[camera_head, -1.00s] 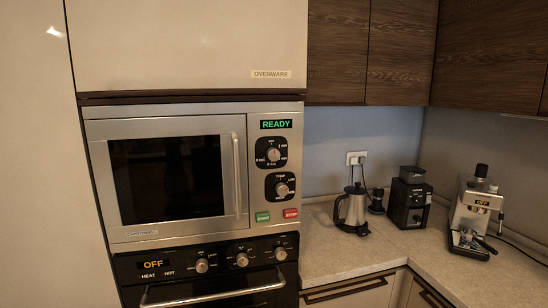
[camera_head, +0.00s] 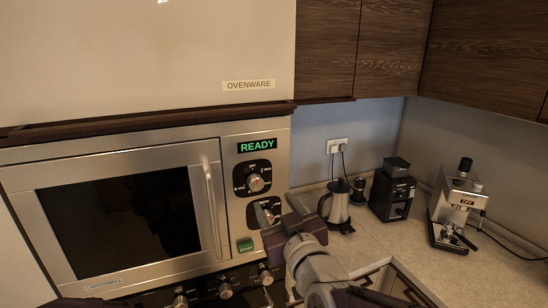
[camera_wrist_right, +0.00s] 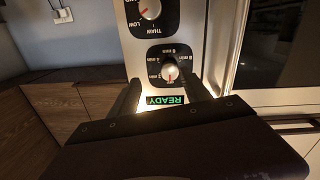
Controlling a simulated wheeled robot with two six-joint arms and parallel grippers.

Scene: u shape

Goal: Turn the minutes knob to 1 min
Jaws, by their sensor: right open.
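The minutes knob (camera_head: 255,182) is the upper round silver knob on the microwave's right panel, under the green READY display (camera_head: 257,145). It also shows in the right wrist view (camera_wrist_right: 170,71), where the panel appears upside down and "min" labels surround the knob. My right gripper (camera_head: 278,203) is open and empty, in front of the panel and lower right of the minutes knob in the head view. In the right wrist view its fingers (camera_wrist_right: 163,82) stand apart, with the knob just beyond and between their tips. I see no contact.
The lower power knob (camera_head: 269,214) is partly hidden by my right gripper. The microwave door handle (camera_head: 213,212) is left of the panel, with a green button (camera_head: 244,245) below. A kettle (camera_head: 337,205), grinder (camera_head: 392,193) and coffee machine (camera_head: 456,210) stand on the right counter.

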